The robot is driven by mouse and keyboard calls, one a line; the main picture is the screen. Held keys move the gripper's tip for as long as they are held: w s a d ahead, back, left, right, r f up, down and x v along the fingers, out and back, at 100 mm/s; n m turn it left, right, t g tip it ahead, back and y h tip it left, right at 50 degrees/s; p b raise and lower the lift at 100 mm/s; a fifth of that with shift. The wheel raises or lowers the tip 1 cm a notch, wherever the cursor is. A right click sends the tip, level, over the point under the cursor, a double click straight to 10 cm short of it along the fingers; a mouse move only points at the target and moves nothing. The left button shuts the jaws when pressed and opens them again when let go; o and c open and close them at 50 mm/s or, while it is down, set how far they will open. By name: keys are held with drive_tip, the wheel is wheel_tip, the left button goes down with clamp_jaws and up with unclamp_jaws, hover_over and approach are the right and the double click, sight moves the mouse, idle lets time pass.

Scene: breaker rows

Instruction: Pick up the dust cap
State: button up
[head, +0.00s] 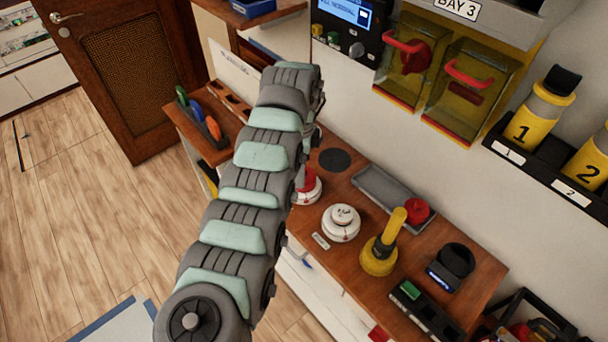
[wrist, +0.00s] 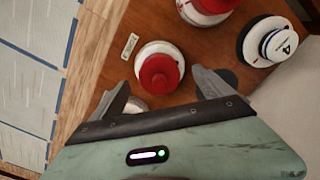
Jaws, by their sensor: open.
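I take the dust cap to be a red domed cap (wrist: 158,74) on a round white base (wrist: 147,51) in the wrist view. My gripper (wrist: 165,85) is open, its two dark fingers apart on either side of the cap's lower part in the picture. I cannot tell the height between them, and no contact shows. In the head view my arm covers the gripper and part of a red-topped white unit (head: 311,189). A loose red cap (head: 416,210) also lies in the grey tray (head: 372,190) there.
A white round detector (head: 341,222), a yellow handled tool (head: 380,256) and a black device (head: 452,266) stand on the wooden bench. A second red-topped unit (wrist: 205,10) and a white-and-black round unit (wrist: 270,41) are near the gripper. The wall rises behind the bench.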

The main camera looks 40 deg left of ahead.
drive_tip(key=shift+d+f+p, duration=0.2)
drive_tip(key=shift+f+p, duration=0.1)
drive_tip(key=shift+f, duration=0.05)
drive_tip(key=f, duration=0.2)
drive_tip(key=f+p, duration=0.1)
drive_tip(key=f, duration=0.1)
drive_tip(key=shift+w+d, duration=0.1)
drive_tip(key=shift+d, duration=0.1)
drive_tip(key=c, duration=1.4)
